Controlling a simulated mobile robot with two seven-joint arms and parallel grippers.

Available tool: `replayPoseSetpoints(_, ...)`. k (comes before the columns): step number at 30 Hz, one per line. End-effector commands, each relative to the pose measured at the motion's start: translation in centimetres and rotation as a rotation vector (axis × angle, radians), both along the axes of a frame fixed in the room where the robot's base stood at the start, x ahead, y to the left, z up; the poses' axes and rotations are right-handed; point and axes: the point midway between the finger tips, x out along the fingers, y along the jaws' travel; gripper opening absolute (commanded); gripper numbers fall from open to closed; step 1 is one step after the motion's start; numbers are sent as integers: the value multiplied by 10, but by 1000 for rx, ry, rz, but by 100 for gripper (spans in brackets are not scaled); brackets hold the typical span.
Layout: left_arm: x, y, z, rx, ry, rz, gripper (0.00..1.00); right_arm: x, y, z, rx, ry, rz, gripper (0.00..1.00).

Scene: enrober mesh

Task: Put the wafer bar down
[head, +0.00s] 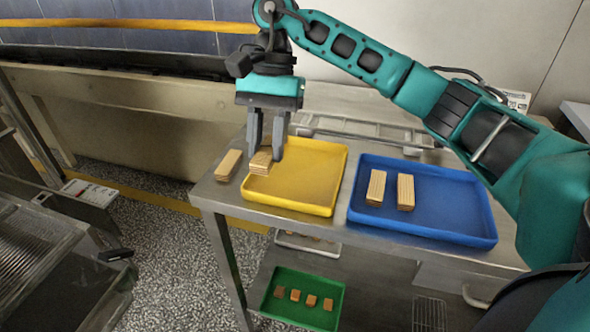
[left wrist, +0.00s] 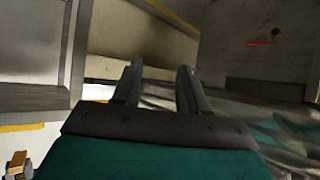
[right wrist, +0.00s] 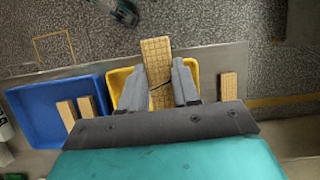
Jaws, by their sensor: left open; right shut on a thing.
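My right gripper (head: 267,152) is shut on a wafer bar (head: 260,162), a pale ridged block. In the head view the bar shows at the left part of the yellow tray (head: 318,208); whether it touches the tray I cannot tell. In the right wrist view the held bar (right wrist: 156,55) sticks out between the fingers (right wrist: 160,85), with the yellow tray behind it. A second wafer bar (head: 229,165) lies on the steel table, left of the yellow tray. My left gripper (left wrist: 160,75) is open and empty in the left wrist view, away from the bars.
A blue tray (head: 440,233) with two wafer bars (head: 376,187) stands right of the yellow one on the steel table (head: 215,195). A green tray (head: 270,310) with several small brown blocks sits lower down. A wire mesh conveyor (head: 40,240) is at the left.

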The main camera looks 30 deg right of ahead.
Motion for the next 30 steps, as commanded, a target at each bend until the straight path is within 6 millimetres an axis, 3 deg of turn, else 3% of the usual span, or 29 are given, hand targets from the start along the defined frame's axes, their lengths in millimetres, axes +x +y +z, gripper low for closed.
replayPoseSetpoints(12,-3,2,10,5,5,4,43,30,-56,69,2,-4,-1090,14)
replayPoseSetpoints(20,-4,5,13,8,1,7,43,36,-84,95,1,-3,-1509,14)
replayPoseSetpoints(25,-4,5,11,8,2,7,43,37,-90,87,-5,2,-1589,14)
replayPoseSetpoints(30,-5,5,4,8,4,7,43,36,-90,45,-8,6,-1591,14)
